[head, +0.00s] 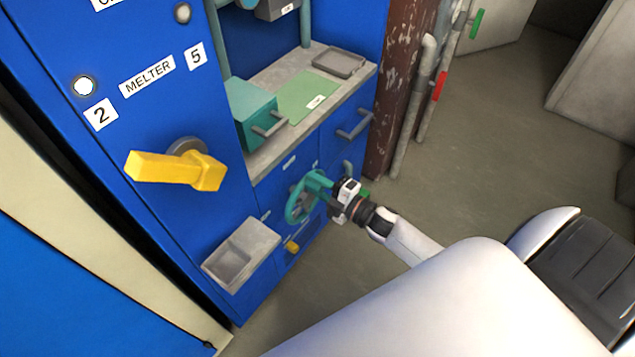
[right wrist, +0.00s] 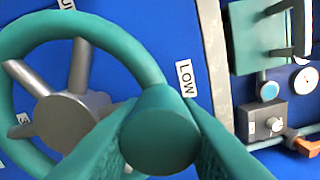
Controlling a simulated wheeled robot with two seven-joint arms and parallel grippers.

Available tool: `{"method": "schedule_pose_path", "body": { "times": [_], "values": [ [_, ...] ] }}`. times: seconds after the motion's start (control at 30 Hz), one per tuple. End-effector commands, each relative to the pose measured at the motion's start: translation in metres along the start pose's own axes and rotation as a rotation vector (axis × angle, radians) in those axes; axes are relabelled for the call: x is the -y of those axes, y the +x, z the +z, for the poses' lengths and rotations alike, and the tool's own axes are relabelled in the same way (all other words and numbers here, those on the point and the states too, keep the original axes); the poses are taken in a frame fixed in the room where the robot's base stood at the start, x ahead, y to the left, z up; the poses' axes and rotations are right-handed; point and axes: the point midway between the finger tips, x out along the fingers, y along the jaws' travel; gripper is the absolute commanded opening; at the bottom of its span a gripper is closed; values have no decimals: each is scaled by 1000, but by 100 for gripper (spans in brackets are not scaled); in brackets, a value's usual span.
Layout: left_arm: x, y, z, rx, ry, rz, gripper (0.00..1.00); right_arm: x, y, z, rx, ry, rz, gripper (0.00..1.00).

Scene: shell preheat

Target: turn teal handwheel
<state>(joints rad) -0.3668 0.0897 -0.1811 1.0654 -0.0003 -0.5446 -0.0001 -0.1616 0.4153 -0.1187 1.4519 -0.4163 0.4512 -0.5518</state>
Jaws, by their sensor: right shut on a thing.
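The teal handwheel (head: 293,206) is on the lower front of the blue machine, below the counter. In the right wrist view its rim (right wrist: 112,38) and grey hub with spokes (right wrist: 62,118) fill the left side. A round teal knob (right wrist: 158,138) stands out from the rim. My right gripper (head: 330,187) is at the right side of the wheel, and its two fingers are shut on the knob from either side. The fingers hide part of the lower rim. My left gripper is not in view.
A yellow lever (head: 170,172) sticks out at the left. A teal box (head: 248,106) with a handle stands on the counter.

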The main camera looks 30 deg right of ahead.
Motion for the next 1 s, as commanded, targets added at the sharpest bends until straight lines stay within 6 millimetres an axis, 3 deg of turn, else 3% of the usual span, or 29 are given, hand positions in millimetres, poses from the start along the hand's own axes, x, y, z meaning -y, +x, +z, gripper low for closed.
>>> {"method": "schedule_pose_path", "body": {
  "times": [0.37, 0.4, 0.53, 1.0],
  "values": [
    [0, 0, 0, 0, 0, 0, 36, -2, 1, 8, 16, 5, -2, 0],
    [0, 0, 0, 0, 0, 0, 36, -2, 0, 8, 16, 6, -2, 30],
    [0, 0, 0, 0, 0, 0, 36, -2, 0, 6, 12, 3, -1, 50],
    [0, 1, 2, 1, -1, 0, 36, -1, 0, 1, 7, -1, 1, 50]
  ]
}}
